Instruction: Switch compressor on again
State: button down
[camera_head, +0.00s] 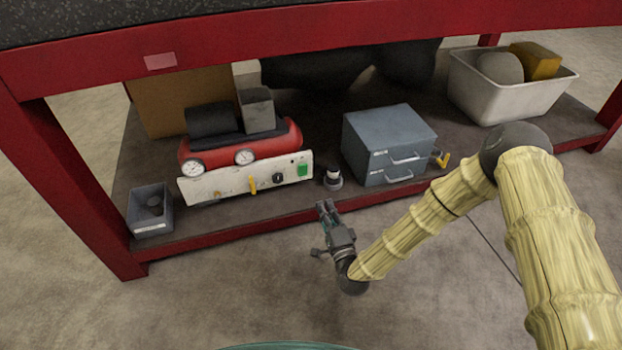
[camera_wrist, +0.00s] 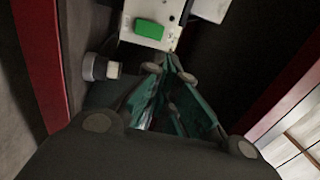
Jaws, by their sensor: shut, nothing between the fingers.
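The compressor (camera_head: 225,146) has a red tank and dark top and stands on the low shelf at the left. The green switch also shows large in the wrist view (camera_wrist: 149,29). My gripper (camera_head: 325,206) is shut and empty, in front of the shelf edge, below and right of the panel. In the wrist view its fingertips (camera_wrist: 172,72) appear just below the panel, apart from the switch as far as I can tell.
A small dark cylinder with a white top (camera_head: 333,178) stands right of the panel. A blue-grey drawer cabinet (camera_head: 390,140), a white bin (camera_head: 510,98) and a small grey bin (camera_head: 151,222) share the shelf. The red bench frame (camera_head: 330,50) runs overhead.

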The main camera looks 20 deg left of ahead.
jog(key=shift+w+a, duration=0.1)
jog(key=shift+w, duration=0.05)
jog(key=b, duration=0.6)
send_near(303, 170)
jog(key=w+r, duration=0.1)
jog(key=w, duration=0.1)
jog(key=w+a+r, duration=0.1)
jog(key=w, duration=0.2)
jog(key=shift+w+a+r, duration=0.2)
jog(key=shift+w+r, duration=0.1)
jog(key=shift+r, duration=0.1)
jog(key=shift+w+a+r+b, duration=0.2)
jog(key=shift+w+a+b, duration=0.15)
jog(key=shift+w, duration=0.1)
